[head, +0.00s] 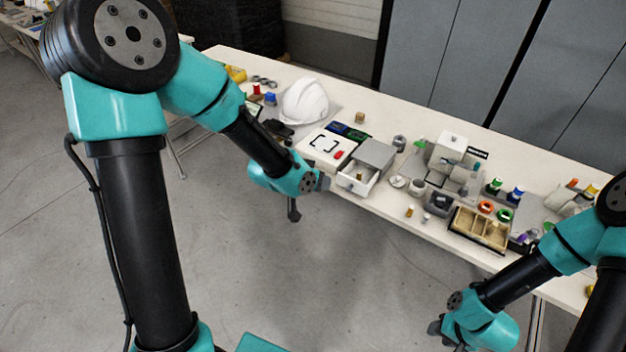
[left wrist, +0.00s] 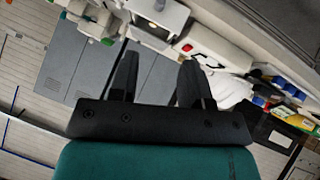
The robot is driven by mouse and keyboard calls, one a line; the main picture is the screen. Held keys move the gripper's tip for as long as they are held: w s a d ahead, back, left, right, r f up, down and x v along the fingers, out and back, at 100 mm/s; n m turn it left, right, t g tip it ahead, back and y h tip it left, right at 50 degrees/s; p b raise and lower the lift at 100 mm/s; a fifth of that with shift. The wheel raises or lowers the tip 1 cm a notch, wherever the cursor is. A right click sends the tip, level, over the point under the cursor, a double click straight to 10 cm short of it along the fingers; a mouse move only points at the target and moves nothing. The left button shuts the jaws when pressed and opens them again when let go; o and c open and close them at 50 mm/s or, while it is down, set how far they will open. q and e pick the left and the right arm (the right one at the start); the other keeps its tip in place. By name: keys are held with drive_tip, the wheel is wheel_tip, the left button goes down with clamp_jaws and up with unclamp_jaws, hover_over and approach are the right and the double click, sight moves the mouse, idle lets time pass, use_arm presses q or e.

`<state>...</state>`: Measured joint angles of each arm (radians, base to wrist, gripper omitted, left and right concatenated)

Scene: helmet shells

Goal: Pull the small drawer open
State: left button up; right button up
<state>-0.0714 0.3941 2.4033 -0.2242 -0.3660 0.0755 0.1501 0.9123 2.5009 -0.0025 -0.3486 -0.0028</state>
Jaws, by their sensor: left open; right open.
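The small drawer (head: 357,182) is the pale front part of a grey box unit (head: 377,153) at the table's front edge. It stands pulled out, its inside showing with a small yellowish item in it. It also shows at the top of the left wrist view (left wrist: 168,14). My left gripper (left wrist: 159,62) is open, its two dark fingers apart with nothing between them. In the head view, its wrist is left of the drawer, and the fingers are hard to make out. My right gripper (head: 437,328) is open at the lower right, away from the table.
A white helmet shell (head: 304,101) and a white board with a red piece (head: 327,146) are left of the unit. A wooden divided tray (head: 479,230), small round parts and coloured spools fill the right side. The floor in front is clear.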

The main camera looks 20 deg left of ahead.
use_arm(q)
drive_tip(key=shift+v, duration=0.95)
drive_tip(key=s+f+n+g, duration=0.1)
drive_tip(key=s+f+g, duration=0.1)
drive_tip(key=s+f, duration=0.3)
drive_tip(key=s+f+n+g, duration=0.1)
drive_tip(key=s+f+g, duration=0.2)
drive_tip(key=f, duration=1)
drive_tip(key=s+f+n+g+y, duration=0.1)
drive_tip(key=s+f+g, duration=0.1)
drive_tip(key=s+f, duration=0.6)
drive_tip(key=shift+s+a+f, duration=0.3)
drive_tip(key=shift+a+f, duration=0.05)
drive_tip(key=shift+f, duration=0.5)
